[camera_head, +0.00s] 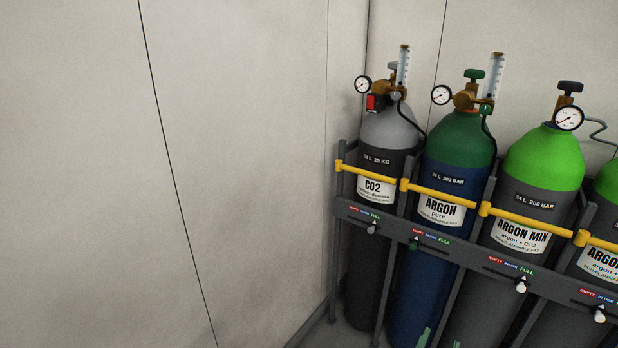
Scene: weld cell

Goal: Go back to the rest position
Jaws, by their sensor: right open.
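Only the two greenish fingertips of my right gripper (440,340) show, at the bottom edge of the head view. They stand apart with nothing seen between them, in front of the lower part of the blue and green ARGON cylinder (412,290) and the cylinder to its right. The rest of the right gripper is below the picture. My left gripper is not in view.
A grey rack (462,258) with yellow bars holds several gas cylinders, including the grey CO2 cylinder (388,130) and the green-topped ARGON MIX cylinder (545,158). Gauges stand on top. A bare pale wall (240,150) fills the left.

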